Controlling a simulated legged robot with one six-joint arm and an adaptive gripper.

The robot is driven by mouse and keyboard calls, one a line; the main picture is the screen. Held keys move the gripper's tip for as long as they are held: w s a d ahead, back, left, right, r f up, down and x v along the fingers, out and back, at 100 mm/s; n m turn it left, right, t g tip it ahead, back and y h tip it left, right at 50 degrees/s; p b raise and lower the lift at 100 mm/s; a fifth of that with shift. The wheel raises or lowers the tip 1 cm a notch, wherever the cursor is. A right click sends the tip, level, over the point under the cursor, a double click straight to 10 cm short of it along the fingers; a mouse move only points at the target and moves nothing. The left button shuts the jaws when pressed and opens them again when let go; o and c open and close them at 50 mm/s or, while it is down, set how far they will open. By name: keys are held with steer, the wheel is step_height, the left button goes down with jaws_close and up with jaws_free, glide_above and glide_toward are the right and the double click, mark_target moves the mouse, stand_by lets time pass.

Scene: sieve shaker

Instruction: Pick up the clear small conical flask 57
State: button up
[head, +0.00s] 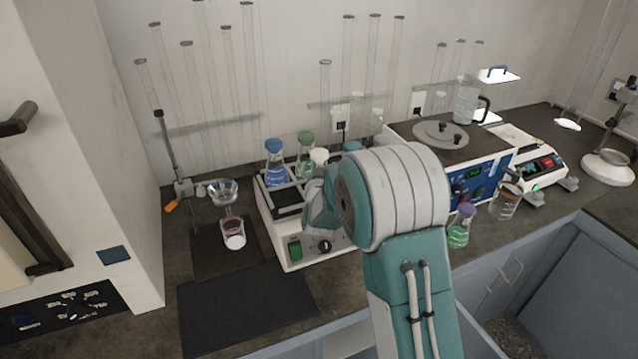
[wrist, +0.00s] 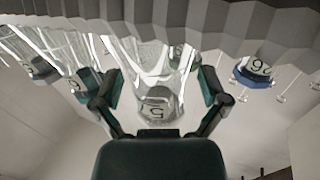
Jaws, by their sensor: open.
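In the wrist view a clear conical flask (wrist: 152,60) stands between my gripper's fingers. My gripper (wrist: 160,88) is open, with one finger on each side of the flask. I cannot tell whether either finger touches the glass.
The white shaker (head: 290,254) holds a blue-liquid flask (head: 276,172) and a green-liquid flask (head: 304,165). In the wrist view, other clear glassware (wrist: 62,50) is close on the left and a blue-collared piece (wrist: 252,74) is at right. A dark mat (head: 245,305) lies clear in front.

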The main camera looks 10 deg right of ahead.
jaws_close()
steer(key=shift+r, duration=0.1)
stand_by(0.3)
steer(key=shift+r, duration=1.1)
steer(key=s+d+r, duration=0.9)
steer(key=s+r, duration=0.1)
steer(key=s, duration=0.1)
steer(key=shift+r, duration=0.3)
